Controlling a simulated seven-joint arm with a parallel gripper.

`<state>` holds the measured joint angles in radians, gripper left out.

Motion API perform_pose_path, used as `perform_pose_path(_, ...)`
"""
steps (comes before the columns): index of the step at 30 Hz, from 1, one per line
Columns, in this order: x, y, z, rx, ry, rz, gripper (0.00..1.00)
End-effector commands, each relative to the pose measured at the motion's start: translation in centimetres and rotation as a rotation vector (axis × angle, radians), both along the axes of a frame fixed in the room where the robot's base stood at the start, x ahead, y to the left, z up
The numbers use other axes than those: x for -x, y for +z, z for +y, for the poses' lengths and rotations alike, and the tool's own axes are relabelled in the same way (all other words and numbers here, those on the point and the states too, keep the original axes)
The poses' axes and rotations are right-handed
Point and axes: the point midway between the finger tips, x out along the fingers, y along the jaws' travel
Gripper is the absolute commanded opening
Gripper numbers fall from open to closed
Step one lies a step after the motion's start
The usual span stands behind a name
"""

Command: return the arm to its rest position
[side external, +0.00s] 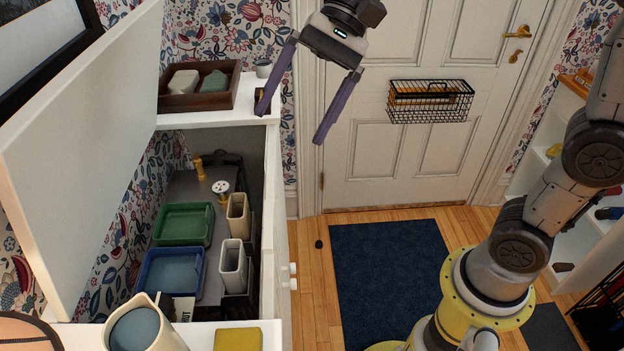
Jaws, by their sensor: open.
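My gripper (296,98) is at the top middle of the side external view. Its two purple fingers are spread wide apart and point down, with nothing between them. It hangs in front of the white door, to the right of the open cabinet (276,205). My arm (520,245) rises from a yellow base at the lower right and leaves the picture at the right edge; its upper part is out of view.
The cabinet's raised lid (85,150) stands at the left. Inside are a green tray (183,224), a blue tray (172,272) and cream holders. A brown wooden tray (200,100) sits on the back ledge, a pitcher (142,328) in front. A wire basket (430,101) hangs on the door.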

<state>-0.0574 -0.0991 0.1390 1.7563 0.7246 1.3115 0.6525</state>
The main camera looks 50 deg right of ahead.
Motion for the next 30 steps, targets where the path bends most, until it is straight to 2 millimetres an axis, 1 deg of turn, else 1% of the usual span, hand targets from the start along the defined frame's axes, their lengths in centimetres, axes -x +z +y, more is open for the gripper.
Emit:
perform_pose_path(1,1.9,0.3,-1.1,0.045,0.010,-0.064,0.94)
perform_pose_path(5,6.1,-0.2,-4.2,0.185,0.052,-0.220,0.94)
perform_pose_path(8,9.2,-1.3,-6.7,0.308,0.096,-0.338,0.94)
perform_pose_path(9,10.3,-1.9,-7.7,0.359,0.119,-0.383,0.94)
perform_pose_path(12,12.9,-3.7,-10.2,0.496,0.188,-0.484,0.94)
perform_pose_path(15,14.8,-5.8,-12.6,0.632,0.276,-0.565,0.94)
perform_pose_path(18,15.9,-7.8,-14.4,0.746,0.383,-0.609,0.94)
perform_pose_path(21,16.0,-9.4,-15.8,0.830,0.501,-0.625,0.94)
perform_pose_path(24,15.4,-9.1,-16.1,0.865,0.553,-0.662,0.94)
perform_pose_path(30,15.4,-9.1,-16.0,0.866,0.569,-0.669,0.94)
